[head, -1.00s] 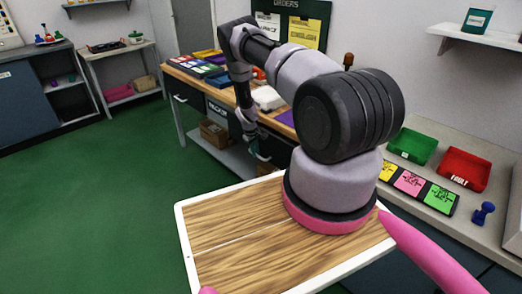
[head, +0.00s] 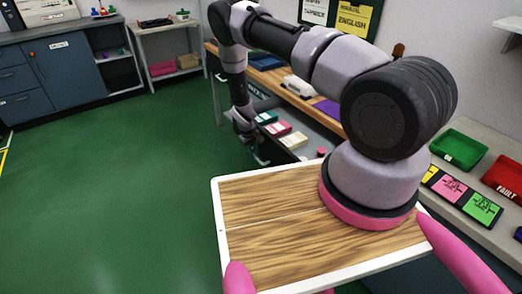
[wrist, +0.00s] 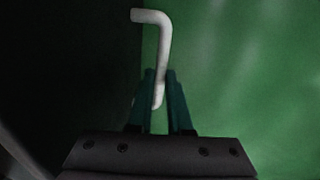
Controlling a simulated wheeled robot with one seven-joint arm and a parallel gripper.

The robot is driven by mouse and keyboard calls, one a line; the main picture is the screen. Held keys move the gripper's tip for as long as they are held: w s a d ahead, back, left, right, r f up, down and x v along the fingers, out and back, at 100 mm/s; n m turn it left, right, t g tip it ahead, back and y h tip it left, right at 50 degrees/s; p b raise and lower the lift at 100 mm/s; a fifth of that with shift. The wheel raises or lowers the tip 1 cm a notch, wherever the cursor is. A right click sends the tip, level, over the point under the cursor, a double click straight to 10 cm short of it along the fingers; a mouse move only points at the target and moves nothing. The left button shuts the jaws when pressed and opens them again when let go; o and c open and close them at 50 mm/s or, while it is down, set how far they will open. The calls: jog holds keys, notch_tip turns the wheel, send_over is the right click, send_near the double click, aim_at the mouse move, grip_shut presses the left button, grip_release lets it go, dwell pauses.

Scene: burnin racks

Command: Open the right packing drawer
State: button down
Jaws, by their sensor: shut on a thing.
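The packing drawer (head: 301,153) under the packing table stands pulled out, with green, pink and cream packs (head: 279,129) showing inside. My gripper (head: 257,158) is at the drawer's front, low beside the table. In the wrist view my gripper (wrist: 159,88) is shut on the pale bent bar handle (wrist: 163,45), with its teal fingers on either side of the handle's lower end. The dark drawer front (wrist: 70,65) fills the left of that view. My arm hides part of the table and its other drawer in the head view.
The packing table (head: 265,77) carries trays and a white object (head: 299,86). At right, a counter holds a green bin (head: 458,148), a red bin (head: 505,177) and coloured cards. Open green floor (head: 120,180) lies to the left.

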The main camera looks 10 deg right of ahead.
jog(key=shift+s+a, duration=0.1)
jog(key=shift+a, duration=0.2)
jog(key=c, duration=0.8)
grip_release()
jog(key=shift+c, duration=0.2)
notch_tip(320, 180, up, 11)
jog(key=a, duration=0.2)
jog(key=shift+s+f, duration=0.15)
jog(key=shift+s, duration=0.2)
